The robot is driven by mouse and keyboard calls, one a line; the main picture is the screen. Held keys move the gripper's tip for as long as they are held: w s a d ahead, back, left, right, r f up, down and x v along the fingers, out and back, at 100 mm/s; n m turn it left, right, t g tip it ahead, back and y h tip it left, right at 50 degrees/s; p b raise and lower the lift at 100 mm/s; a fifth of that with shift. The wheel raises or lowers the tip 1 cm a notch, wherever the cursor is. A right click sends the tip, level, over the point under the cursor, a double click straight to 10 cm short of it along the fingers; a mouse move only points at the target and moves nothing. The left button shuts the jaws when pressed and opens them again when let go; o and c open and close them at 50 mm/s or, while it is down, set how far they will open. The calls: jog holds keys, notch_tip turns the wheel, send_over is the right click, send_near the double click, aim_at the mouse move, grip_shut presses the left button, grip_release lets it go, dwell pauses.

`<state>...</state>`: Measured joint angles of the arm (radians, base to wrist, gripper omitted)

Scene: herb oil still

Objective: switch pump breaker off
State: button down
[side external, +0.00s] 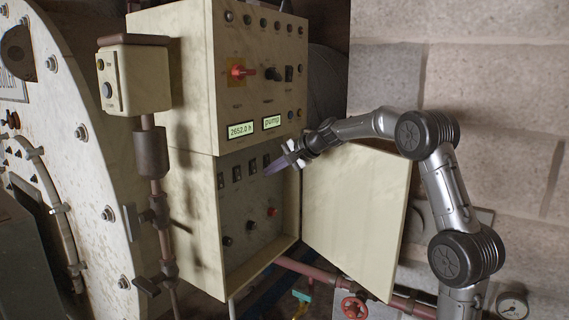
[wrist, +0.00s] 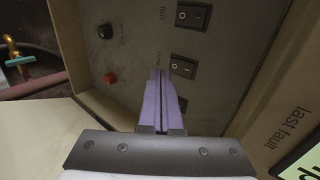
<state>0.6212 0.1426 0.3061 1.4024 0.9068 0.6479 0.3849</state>
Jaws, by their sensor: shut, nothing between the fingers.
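The pump breaker is one of the black rocker switches in a row inside the open lower part of the cream control cabinet (side external: 185,110).
The cabinet door (side external: 355,220) hangs open at the right, below my arm. The upper panel juts out above the switches, with a "pump" display (side external: 272,122) and a red-handled switch (side external: 240,71). A red button (wrist: 110,78) and dark knobs sit below the row.

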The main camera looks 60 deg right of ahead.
aim_at(254, 172)
jog(key=shift+w, duration=1.6)
jog(key=shift+w+f, duration=0.2)
jog(key=shift+r, duration=0.15)
